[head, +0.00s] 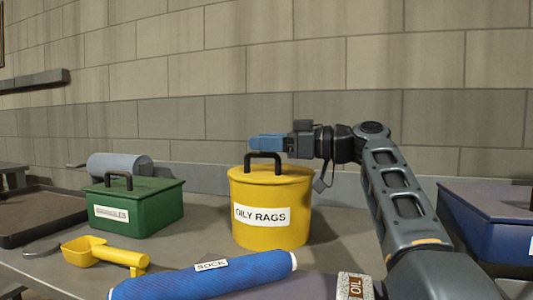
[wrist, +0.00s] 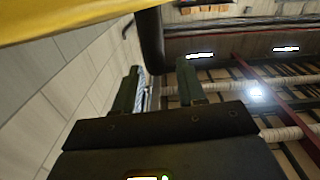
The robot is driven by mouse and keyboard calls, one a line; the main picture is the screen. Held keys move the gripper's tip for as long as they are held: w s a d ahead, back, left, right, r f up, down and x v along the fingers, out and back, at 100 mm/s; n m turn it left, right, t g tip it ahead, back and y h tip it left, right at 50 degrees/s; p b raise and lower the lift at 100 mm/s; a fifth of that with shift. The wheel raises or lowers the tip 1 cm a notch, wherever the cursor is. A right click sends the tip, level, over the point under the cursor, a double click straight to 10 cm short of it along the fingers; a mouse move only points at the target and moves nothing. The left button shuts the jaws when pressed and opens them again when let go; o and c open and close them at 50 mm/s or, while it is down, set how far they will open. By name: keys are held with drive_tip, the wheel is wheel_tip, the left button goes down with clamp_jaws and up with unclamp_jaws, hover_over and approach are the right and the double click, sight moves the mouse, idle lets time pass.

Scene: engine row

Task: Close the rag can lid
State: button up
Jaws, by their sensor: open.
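The yellow rag can (head: 270,227), labelled OILY RAGS, stands upright on the table. Its yellow lid (head: 291,174) lies across the can's top and looks down, though a small gap at the rim is too fine to tell. The lid's black loop handle (head: 247,160) stands up from it. My gripper (head: 262,142) is level just above the lid, pointing left, by the top of the handle. In the wrist view the open fingers (wrist: 158,85) have the dark handle (wrist: 151,42) just beyond their tips. The yellow lid edge (wrist: 60,18) fills the upper left there.
A green box (head: 150,208) with a handle and a yellow scoop (head: 98,252) stand left of the can. A blue box (head: 490,212) is at right, beyond my arm. The block wall is behind.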

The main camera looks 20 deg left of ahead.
drive_tip(key=s+d+r+p, duration=0.1)
drive_tip(key=s+d+r, duration=0.1)
drive_tip(key=d+r, duration=0.5)
drive_tip(key=d, duration=0.4)
drive_tip(key=shift+d+r+p, duration=0.25)
drive_tip(key=shift+r+p, duration=0.05)
drive_tip(key=shift+p, duration=0.05)
drive_tip(key=shift+r, duration=0.1)
